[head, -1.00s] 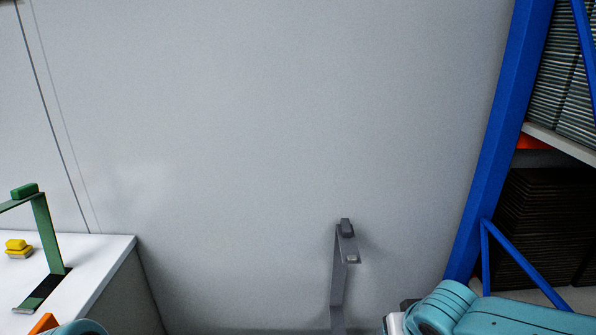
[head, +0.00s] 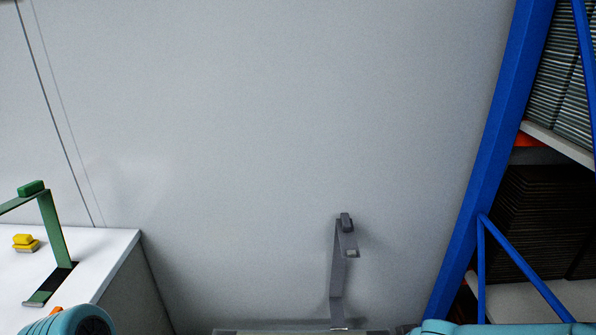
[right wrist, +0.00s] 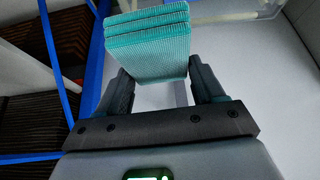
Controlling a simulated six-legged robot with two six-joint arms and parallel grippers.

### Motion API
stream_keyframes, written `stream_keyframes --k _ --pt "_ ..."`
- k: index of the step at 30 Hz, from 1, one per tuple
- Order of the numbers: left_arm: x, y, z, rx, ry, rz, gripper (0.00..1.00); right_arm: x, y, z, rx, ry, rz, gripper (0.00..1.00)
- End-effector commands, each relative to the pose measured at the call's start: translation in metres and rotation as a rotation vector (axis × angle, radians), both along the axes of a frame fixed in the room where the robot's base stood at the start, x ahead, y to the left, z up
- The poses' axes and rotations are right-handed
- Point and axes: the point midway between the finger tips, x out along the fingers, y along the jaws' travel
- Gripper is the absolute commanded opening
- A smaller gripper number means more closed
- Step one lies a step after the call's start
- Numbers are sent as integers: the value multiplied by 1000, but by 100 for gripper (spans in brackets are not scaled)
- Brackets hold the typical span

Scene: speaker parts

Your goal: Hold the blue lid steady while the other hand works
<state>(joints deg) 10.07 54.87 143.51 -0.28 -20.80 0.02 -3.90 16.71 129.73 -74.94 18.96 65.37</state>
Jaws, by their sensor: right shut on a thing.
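In the right wrist view my right gripper (right wrist: 160,76) is shut on a teal ribbed piece (right wrist: 150,45). The piece looks like several stacked ribbed layers and stands up between the two dark fingers. I cannot tell whether it is the blue lid; no other lid shows in either view. My left gripper is out of view; only a teal part of my left arm shows at the lower left of the head view.
A grey bracket (head: 338,270) stands centre-right before the grey wall. A blue-framed rack (head: 487,150) with dark stacks is at the right.

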Motion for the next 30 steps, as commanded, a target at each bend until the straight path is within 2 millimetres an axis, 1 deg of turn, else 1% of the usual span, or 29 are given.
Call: stream_keyframes --k 2,11,16,19,30 --pt "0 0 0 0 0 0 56 3 4 2 -1 -3 -30 19" --pt "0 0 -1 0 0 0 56 3 3 2 0 -2 -52 19" --pt "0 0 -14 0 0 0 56 3 4 -12 -1 -2 -51 19" --pt "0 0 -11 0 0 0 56 3 4 -8 0 -3 -52 19" --pt "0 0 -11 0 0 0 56 3 3 -8 -1 -2 -51 19"
